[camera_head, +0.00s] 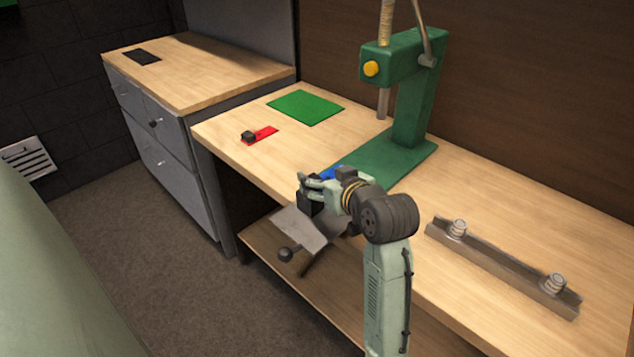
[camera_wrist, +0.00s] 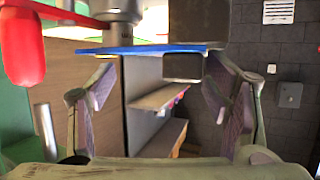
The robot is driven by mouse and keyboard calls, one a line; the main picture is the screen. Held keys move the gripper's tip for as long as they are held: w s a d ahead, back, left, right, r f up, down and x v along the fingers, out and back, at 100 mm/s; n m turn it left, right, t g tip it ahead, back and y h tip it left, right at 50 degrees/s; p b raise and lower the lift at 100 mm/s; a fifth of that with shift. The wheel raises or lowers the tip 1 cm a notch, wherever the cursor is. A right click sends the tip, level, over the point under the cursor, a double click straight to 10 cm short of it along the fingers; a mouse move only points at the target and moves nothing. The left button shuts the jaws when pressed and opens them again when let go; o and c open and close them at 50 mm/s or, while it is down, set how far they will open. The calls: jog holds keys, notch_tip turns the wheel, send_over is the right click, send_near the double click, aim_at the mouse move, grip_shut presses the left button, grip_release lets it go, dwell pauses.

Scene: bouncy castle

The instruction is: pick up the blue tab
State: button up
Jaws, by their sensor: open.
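The blue tab (camera_head: 331,172) lies near the workbench's front edge, beside the green press base, partly hidden by my gripper in the head view. In the wrist view it is a thin blue strip (camera_wrist: 150,49), seen nearly edge-on. A dark block (camera_wrist: 183,67) shows just below its right end; I cannot tell if they are joined. My gripper (camera_head: 306,188) is open at the bench edge. In the wrist view its fingers (camera_wrist: 158,88) stand wide apart, with the strip across the gap toward their far end. I cannot tell whether they touch it.
The green press (camera_head: 407,110) rises behind my gripper. A red tab (camera_head: 266,133) with a black block and a green mat (camera_head: 305,107) lie left. A metal bar (camera_head: 500,264) lies right. A grey plate (camera_head: 299,227) with a black knob juts below my gripper.

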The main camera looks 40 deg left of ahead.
grip_shut()
dwell(0.8)
